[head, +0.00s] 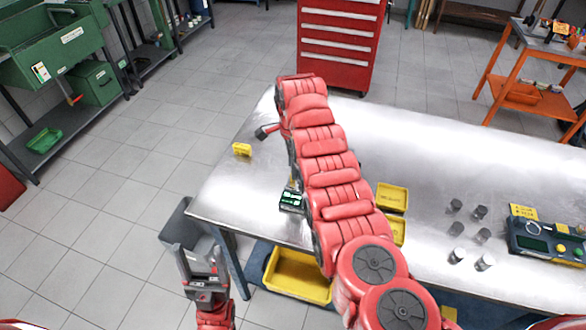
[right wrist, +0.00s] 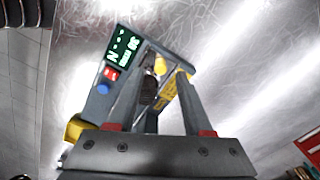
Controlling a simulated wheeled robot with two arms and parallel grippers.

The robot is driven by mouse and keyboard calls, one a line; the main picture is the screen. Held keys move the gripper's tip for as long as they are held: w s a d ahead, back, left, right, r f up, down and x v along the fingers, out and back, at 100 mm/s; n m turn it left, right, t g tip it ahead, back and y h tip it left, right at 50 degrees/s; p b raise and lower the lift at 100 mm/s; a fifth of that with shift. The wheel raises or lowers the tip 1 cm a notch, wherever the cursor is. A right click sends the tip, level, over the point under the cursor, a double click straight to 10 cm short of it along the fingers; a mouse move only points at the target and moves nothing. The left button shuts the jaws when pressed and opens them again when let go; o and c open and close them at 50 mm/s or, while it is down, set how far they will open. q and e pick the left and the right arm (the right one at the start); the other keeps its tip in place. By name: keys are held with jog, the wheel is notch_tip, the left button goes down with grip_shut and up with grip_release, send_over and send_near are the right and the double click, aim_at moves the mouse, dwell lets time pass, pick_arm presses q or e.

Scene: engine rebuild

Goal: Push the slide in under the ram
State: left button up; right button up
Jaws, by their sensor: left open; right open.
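The press (head: 292,200) stands near the table's front left edge, partly covered by my right arm in the head view. In the right wrist view its grey body with a green display (right wrist: 122,47) and red and blue buttons is close ahead. A metal, ram-like part (right wrist: 160,66) and a dark cylindrical part (right wrist: 148,90) show between the fingers. I cannot make out the slide for certain. My right gripper (right wrist: 162,76) is open, its fingers pointing at the press; contact is unclear. My left gripper (head: 201,262) is open and empty, off the table's front left corner.
The metal table (head: 430,140) carries a small yellow block (head: 242,150), yellow trays (head: 392,197), several grey cylinders (head: 480,212) and a control box (head: 545,240) at right. A yellow bin (head: 298,276) sits below the front edge. A red cabinet (head: 338,45) stands behind.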

jog(key=shift+f, duration=1.7)
grip_shut()
